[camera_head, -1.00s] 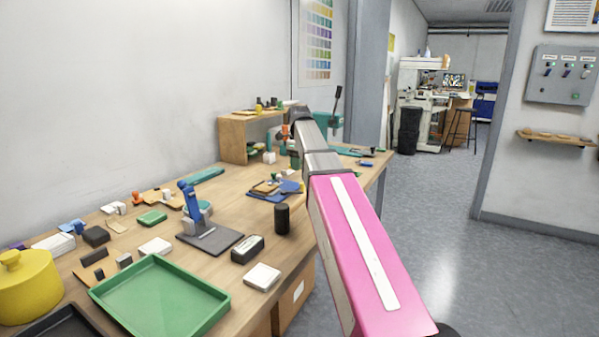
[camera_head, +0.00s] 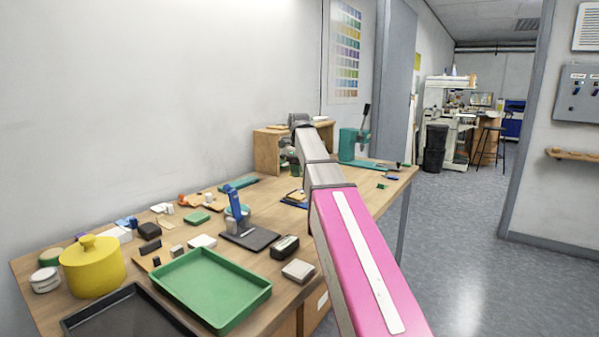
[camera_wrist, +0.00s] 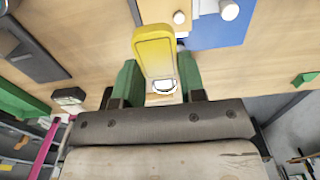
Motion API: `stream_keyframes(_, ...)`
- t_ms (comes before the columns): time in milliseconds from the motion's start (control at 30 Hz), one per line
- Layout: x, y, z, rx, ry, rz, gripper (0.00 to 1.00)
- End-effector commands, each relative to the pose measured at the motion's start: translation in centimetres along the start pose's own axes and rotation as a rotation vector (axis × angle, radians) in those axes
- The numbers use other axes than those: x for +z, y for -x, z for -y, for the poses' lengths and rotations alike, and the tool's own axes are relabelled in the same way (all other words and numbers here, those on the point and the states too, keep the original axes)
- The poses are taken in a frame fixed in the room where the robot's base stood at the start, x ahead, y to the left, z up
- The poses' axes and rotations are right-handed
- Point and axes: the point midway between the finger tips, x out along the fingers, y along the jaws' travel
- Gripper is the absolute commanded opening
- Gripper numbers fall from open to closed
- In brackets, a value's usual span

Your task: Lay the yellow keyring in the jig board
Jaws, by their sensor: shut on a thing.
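The yellow keyring (camera_wrist: 155,52) is a flat yellow tag with a rounded end and a small metal-looking ring at its near end. My gripper (camera_wrist: 160,82) is shut on it with green fingers on either side, and the tag points away from the palm, above the wooden table. A blue board (camera_wrist: 218,28) lies to the right of the keyring in the wrist view, with white round items on it; I cannot tell whether it is the jig board. In the head view a blue board (camera_head: 287,205) is partly hidden by my arm. The keyring is hidden there.
The wooden bench (camera_head: 250,325) holds a green tray (camera_head: 212,290), a dark tray (camera_head: 125,318), a yellow lidded pot (camera_head: 92,268) and a small blue press (camera_head: 235,205). A wooden shelf (camera_head: 267,152) and a teal press (camera_head: 352,145) stand farther back. The floor on the right is clear.

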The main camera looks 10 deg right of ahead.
Motion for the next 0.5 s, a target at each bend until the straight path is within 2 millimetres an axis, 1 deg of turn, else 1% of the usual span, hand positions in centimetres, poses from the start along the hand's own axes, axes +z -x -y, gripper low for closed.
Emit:
stream_keyframes(267,0.0,-1.3,0.0,0.001,0.0,-0.001,0.19)
stream_keyframes(500,0.0,-3.3,0.0,0.001,0.0,-0.001,0.19)
